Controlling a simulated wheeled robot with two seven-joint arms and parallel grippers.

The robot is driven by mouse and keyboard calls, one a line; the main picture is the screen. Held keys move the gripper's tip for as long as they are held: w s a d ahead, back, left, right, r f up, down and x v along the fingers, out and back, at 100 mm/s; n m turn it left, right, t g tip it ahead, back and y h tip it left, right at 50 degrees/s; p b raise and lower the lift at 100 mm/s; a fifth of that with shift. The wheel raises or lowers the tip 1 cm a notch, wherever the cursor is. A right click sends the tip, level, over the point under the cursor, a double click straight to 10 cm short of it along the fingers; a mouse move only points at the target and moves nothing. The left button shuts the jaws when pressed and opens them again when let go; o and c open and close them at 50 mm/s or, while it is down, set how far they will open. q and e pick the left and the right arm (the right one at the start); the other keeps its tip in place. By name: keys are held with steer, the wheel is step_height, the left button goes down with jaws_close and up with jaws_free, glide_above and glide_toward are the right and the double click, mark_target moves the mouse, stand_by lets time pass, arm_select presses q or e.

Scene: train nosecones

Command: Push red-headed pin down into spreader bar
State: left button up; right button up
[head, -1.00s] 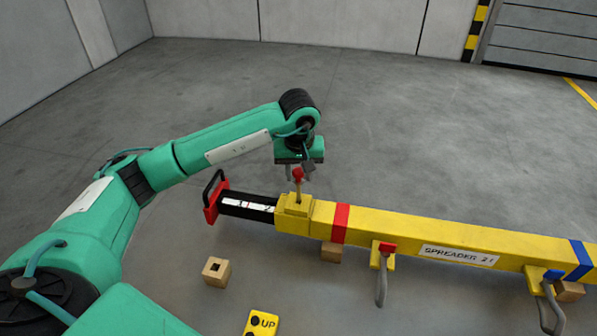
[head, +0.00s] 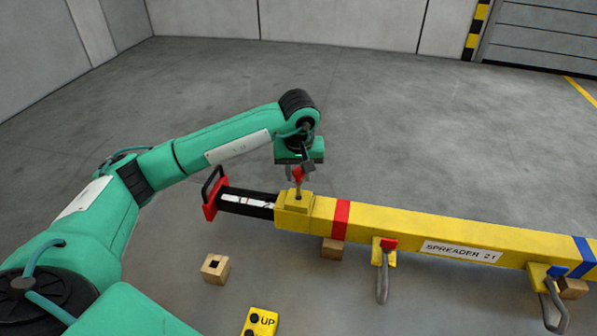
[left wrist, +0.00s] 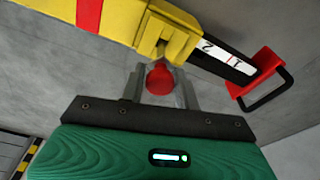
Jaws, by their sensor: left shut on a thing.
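The red-headed pin (head: 298,173) stands upright in the yellow block at the left end of the yellow spreader bar (head: 382,226), with part of its shaft showing above the block. My left gripper (head: 300,170) comes down from above and is shut on the pin's red head. In the left wrist view the red head (left wrist: 160,78) sits between my two grey fingers (left wrist: 161,90), and the yellow block (left wrist: 167,38) lies just beyond it. My right gripper is in no view.
A black inner bar with number labels (head: 245,203) and a red end with a black handle (head: 211,195) extends left from the bar. Shackles (head: 382,275) hang below the bar.

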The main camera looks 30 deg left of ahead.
mark_target(298, 181)
arm_select(q)
steer(key=shift+f+b, duration=1.5)
steer(key=shift+f, duration=0.2)
steer(key=shift+f+b, duration=0.55)
steer(key=shift+f, duration=0.05)
steer(key=shift+f, duration=0.25)
steer(key=shift+f+b, duration=0.2)
steer(key=shift+b, duration=0.2)
steer(key=o, duration=1.2)
steer(key=shift+c, duration=0.2)
steer(key=shift+r, duration=0.1)
